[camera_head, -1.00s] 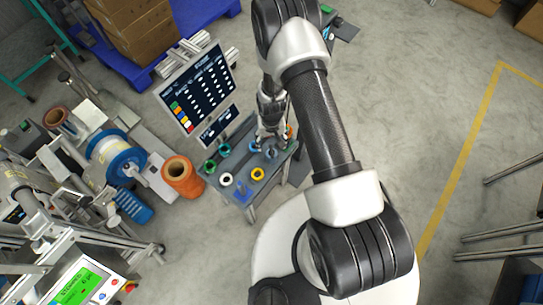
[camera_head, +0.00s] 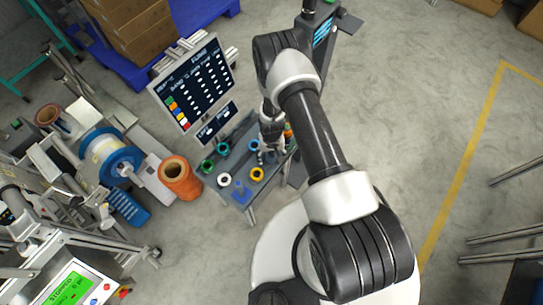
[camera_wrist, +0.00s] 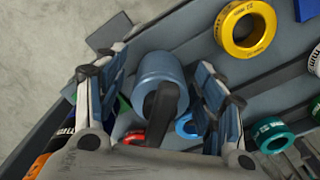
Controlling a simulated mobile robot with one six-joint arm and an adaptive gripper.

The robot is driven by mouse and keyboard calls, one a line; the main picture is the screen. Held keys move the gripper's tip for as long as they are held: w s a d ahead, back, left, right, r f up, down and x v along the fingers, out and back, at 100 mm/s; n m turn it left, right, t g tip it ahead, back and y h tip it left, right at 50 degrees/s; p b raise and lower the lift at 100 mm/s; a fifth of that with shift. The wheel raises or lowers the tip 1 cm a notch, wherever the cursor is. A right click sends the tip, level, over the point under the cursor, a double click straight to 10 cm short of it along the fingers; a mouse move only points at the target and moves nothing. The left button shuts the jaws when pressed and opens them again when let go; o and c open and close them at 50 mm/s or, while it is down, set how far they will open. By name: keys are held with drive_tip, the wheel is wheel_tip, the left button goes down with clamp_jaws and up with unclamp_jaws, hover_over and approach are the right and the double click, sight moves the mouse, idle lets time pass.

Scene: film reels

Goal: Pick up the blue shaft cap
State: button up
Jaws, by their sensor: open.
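The blue shaft cap (camera_wrist: 160,68) is a dull blue cylinder in the middle of the wrist view. A dark bar crosses its lower part there. My gripper (camera_wrist: 157,80) is open, with one finger on each side of the cap; I cannot tell whether either finger touches it. In the head view my gripper (camera_head: 267,157) is over the right part of the small grey table (camera_head: 238,160), and the cap is hidden behind it.
A yellow ring (camera_wrist: 245,29), a blue ring (camera_wrist: 188,126) and a teal ring (camera_wrist: 271,134) lie near the cap. A white ring (camera_head: 224,180) and a blue piece (camera_head: 241,189) are on the table's near side. A monitor (camera_head: 196,85) stands behind the table.

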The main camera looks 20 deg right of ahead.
drive_tip(key=shift+c, duration=0.3)
drive_tip(key=shift+r, duration=0.1)
drive_tip(key=c, duration=1.3)
